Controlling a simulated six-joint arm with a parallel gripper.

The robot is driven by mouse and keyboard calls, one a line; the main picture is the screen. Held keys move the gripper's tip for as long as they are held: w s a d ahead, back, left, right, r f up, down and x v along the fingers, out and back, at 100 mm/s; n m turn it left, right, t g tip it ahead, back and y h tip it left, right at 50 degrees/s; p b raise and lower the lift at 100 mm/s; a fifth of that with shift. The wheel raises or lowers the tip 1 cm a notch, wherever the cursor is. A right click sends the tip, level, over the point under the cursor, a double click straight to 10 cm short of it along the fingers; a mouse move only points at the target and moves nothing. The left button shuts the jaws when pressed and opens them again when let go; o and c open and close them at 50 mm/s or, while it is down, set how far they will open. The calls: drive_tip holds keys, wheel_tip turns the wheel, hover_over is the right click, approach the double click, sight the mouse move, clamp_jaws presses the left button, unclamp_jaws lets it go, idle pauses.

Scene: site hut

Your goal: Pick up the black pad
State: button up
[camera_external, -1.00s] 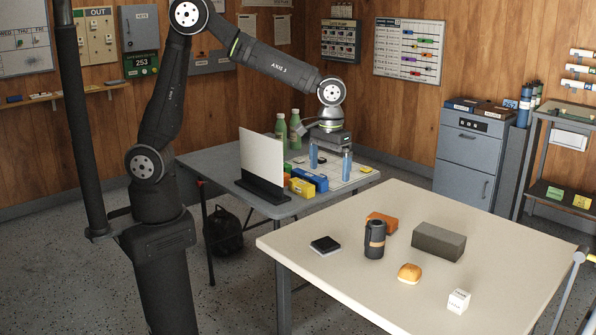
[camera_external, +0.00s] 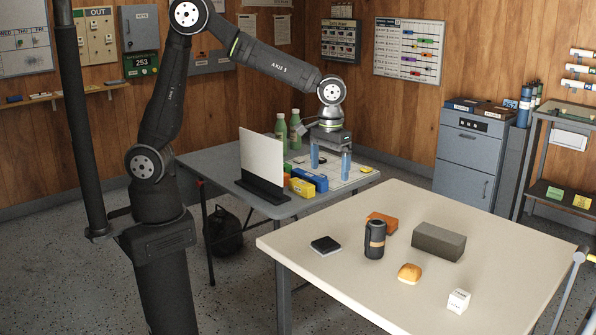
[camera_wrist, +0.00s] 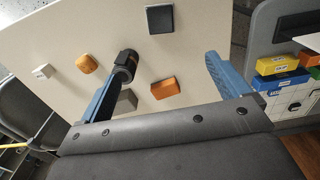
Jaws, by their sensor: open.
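The black pad (camera_external: 325,245) lies flat near the left edge of the cream table (camera_external: 420,305). It also shows in the wrist view (camera_wrist: 160,19) at the top middle, above and between my fingers in the picture. My gripper (camera_external: 331,163) is open and empty, pointing down over the grey table behind, apart from the pad. Its two blue fingers are spread wide in the wrist view (camera_wrist: 155,85). Nothing covers the pad in either view.
Around the pad stand a black canister (camera_external: 375,240), an orange block (camera_external: 382,222), a dark grey block (camera_external: 439,241), a yellow-orange bun-like item (camera_external: 409,273) and a white box (camera_external: 458,301). A white upright panel (camera_external: 261,158) and blue and yellow boxes (camera_external: 309,179) stand on the grey table.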

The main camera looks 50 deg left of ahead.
drive_tip(key=n, duration=0.2)
drive_tip(key=n+h, duration=0.3)
drive_tip(key=n, duration=1.1)
approach(326, 243)
drive_tip(key=f, duration=0.3)
drive_tip(key=shift+s+d+f+g, duration=0.1)
drive_tip(key=shift+d+f+g, duration=0.05)
drive_tip(key=shift+d+g, duration=0.15)
drive_tip(key=shift+x, duration=2.7)
drive_tip(key=shift+w, duration=0.3)
drive_tip(key=shift+c, duration=0.2)
drive_tip(key=c, duration=1.1)
